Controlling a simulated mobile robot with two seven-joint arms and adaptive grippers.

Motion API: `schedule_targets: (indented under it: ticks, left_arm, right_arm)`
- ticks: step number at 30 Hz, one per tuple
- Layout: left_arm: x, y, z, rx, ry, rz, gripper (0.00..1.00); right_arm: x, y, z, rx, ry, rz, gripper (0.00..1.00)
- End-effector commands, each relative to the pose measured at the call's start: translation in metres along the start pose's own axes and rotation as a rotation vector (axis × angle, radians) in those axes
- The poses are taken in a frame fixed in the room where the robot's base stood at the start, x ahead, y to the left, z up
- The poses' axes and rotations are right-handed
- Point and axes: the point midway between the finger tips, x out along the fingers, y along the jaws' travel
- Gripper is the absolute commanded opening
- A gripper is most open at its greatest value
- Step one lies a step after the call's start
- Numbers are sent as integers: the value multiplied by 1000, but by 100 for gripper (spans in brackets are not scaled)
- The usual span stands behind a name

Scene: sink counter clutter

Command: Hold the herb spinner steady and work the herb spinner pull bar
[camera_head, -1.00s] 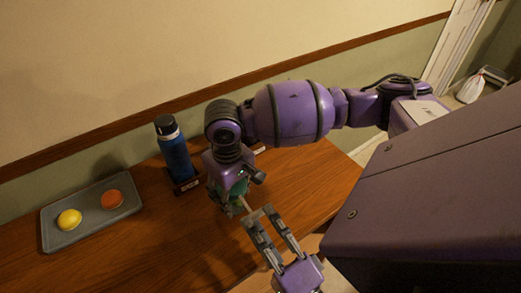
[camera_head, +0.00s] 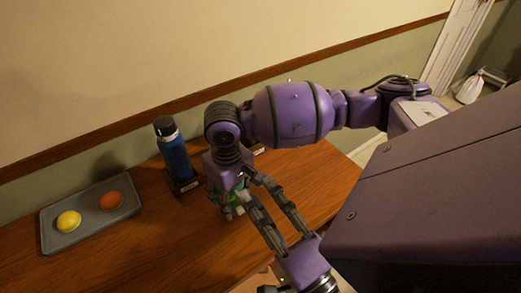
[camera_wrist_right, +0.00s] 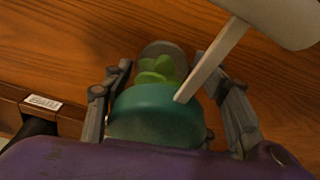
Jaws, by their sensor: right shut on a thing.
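The herb spinner (camera_wrist_right: 155,117) has a teal lid and a clear bowl with green leaves. It stands on the counter, mostly covered in the head view (camera_head: 228,208). My right gripper (camera_wrist_right: 175,80) reaches down from above and is shut on the spinner, one finger on each side. The pale pull bar (camera_wrist_right: 208,62) sticks out of the lid toward the upper right, ending in a wide grey-white handle (camera_wrist_right: 275,14). My left gripper (camera_head: 254,188) comes from the lower right, fingers apart, tips beside the spinner. I cannot tell whether it touches the handle, which is hidden in the head view.
A blue bottle (camera_head: 174,152) with a black cap stands in a dark labelled holder (camera_head: 187,186) left of the spinner. A grey tray (camera_head: 90,226) holds a yellow round item (camera_head: 68,221) and an orange one (camera_head: 111,201). The wooden counter (camera_head: 165,245) in front is clear.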

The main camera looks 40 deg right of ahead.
Motion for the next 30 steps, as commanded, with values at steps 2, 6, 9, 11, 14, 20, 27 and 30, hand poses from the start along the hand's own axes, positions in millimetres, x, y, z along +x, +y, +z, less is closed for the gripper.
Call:
schedule_targets:
  ticks: [2, 6, 9, 11, 14, 20, 27, 30]
  left_arm:
    - [0, 0, 0, 0, 0, 1, 32]
    - [0, 0, 0, 0, 0, 1, 32]
    - [0, 1, 0, 1, 1, 1, 32]
    - [0, 1, 0, 1, 1, 2, 32]
    - [0, 1, 0, 1, 1, 2, 32]
    - [0, 1, 0, 1, 1, 2, 32]
    - [0, 1, 0, 1, 1, 2, 32]
    - [0, 1, 0, 1, 1, 1, 32]
  right_arm:
    - [1, 0, 1, -1, -3, -1, 20]
    - [1, -1, 1, -1, -3, -1, 20]
    - [1, -1, 1, -1, -3, -2, 54]
    - [1, -1, 1, -1, -3, -2, 62]
    - [0, -1, 1, -1, -2, -1, 75]
    - [0, -1, 1, -1, -1, -1, 75]
    - [-9, 0, 0, -1, 2, -1, 75]
    - [-26, 0, -1, -1, 3, -1, 75]
